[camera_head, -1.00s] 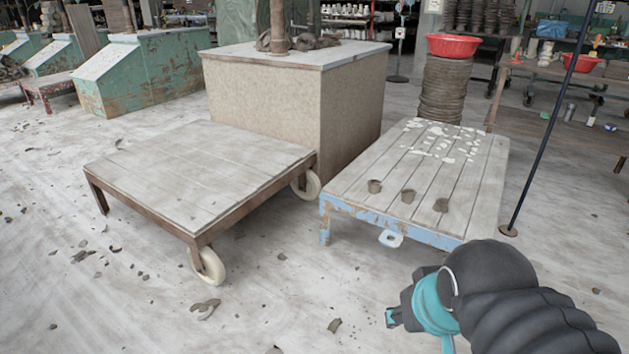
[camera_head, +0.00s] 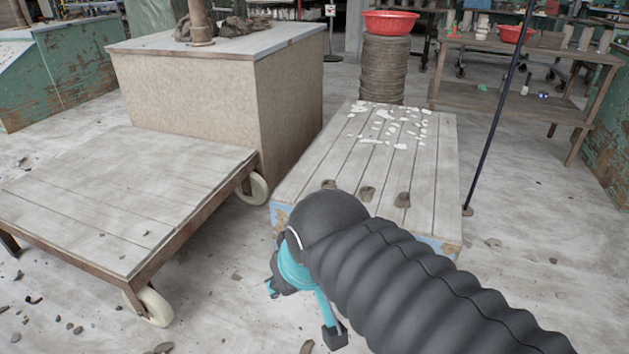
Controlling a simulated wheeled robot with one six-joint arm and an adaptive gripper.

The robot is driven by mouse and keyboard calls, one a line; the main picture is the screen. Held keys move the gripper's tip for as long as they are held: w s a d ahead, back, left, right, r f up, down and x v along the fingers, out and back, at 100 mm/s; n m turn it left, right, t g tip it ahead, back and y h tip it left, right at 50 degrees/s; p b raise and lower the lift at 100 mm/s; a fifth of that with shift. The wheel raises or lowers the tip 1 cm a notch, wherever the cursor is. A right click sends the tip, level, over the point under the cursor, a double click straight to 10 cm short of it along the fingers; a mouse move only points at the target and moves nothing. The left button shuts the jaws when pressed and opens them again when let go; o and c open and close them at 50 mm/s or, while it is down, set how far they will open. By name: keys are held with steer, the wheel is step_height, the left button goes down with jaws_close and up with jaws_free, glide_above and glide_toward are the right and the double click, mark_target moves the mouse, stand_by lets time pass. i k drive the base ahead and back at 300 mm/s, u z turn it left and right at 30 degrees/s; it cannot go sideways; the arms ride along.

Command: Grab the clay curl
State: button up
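Three small grey-brown clay pieces lie in a row near the front of the slatted low table: a left one (camera_head: 329,185), a middle one (camera_head: 367,193) and a right one (camera_head: 402,200). More clay scraps lie on the floor, one (camera_head: 158,349) cut by the bottom edge. I cannot tell which piece is the clay curl. My gripper (camera_head: 303,314), teal with dark tips, hangs in front of the table's near edge. Its fingers look spread apart, with nothing seen between them. My black ribbed arm hides part of the table's front.
The low table (camera_head: 433,165) also bears many white flakes at its far end. A wheeled wooden cart (camera_head: 110,190) stands at left, a large box-like block (camera_head: 190,95) behind it. A thin dark pole (camera_head: 493,118) stands right of the table. Floor at right is mostly clear.

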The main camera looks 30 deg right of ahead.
mark_target(330, 183)
steer(key=z, duration=0.25)
steer(key=i, duration=0.8)
steer(key=z, duration=0.9)
steer(key=i, duration=0.5)
steer(key=z, duration=0.4)
